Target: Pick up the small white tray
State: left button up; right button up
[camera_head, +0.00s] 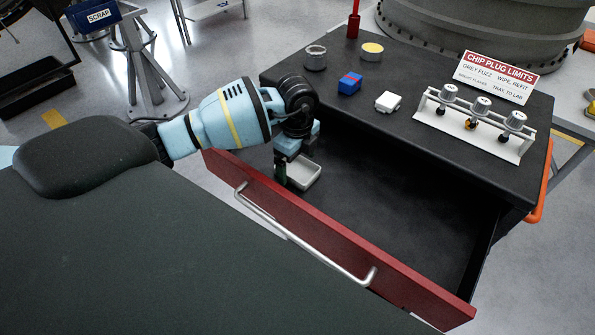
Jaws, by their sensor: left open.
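The small white tray (306,176) lies inside the open red-fronted drawer (412,200), at its left end near the front panel. My left arm reaches in from the left over the drawer's edge. My left gripper (283,172) points down at the tray's left side and is open. It covers part of the tray, and I cannot tell whether a finger touches the rim. My right gripper is not in view.
The drawer's front has a long metal handle (300,236). The drawer's right part is empty.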

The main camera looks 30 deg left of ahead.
aim_at(297, 173)
pick_arm(q)
jog(key=shift+f, duration=0.8)
jog(key=c, duration=1.1)
notch_tip(297, 173, up, 10)
jog(key=shift+r, duration=0.1)
